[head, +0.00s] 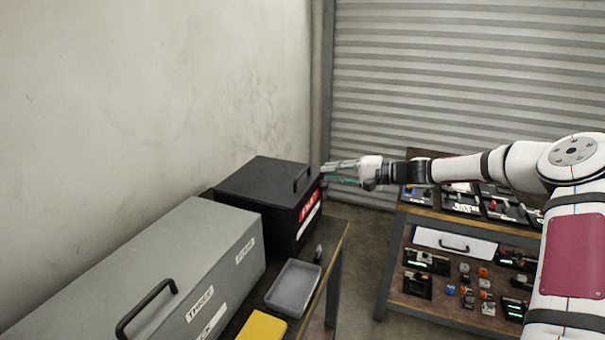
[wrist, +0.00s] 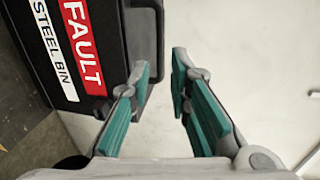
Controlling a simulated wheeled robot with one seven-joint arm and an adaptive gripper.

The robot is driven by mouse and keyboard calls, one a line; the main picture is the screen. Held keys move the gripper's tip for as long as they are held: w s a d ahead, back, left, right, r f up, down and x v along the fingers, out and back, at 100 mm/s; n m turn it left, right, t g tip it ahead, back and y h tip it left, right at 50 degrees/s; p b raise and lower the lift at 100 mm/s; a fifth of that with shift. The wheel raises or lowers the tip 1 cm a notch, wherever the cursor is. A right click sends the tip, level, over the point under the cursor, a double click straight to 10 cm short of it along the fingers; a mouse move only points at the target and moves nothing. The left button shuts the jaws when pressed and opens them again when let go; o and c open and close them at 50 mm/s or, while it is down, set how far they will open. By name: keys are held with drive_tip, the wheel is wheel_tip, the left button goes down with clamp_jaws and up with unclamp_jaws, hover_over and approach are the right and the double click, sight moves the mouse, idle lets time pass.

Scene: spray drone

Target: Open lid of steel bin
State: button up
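The steel bin (head: 245,210) is a black box with a red FAULT label and a white STEEL BIN label, on the bench by the wall. Its lid (head: 262,180) is down, with a black handle (head: 301,179) standing near its right edge. My gripper (head: 328,173) is just right of the bin, at about lid height, pointing left. In the wrist view the bin (wrist: 110,30) fills the upper left, and my gripper (wrist: 164,75) has its green-padded fingers apart with nothing between them. The left finger overlaps the bin's edge in that view; contact cannot be told.
A grey case (head: 180,265) with a black handle stands nearer on the same bench. A grey tray (head: 293,287) and a yellow object (head: 262,327) lie in front. A shelf cart (head: 460,222) with several small parts stands at right. Floor shows between bench and cart.

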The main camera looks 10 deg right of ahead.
sight(304, 173)
drive_tip(key=x, duration=0.9)
drive_tip(key=shift+w+a+f, duration=0.1)
drive_tip(key=shift+a, duration=0.1)
clamp_jaws()
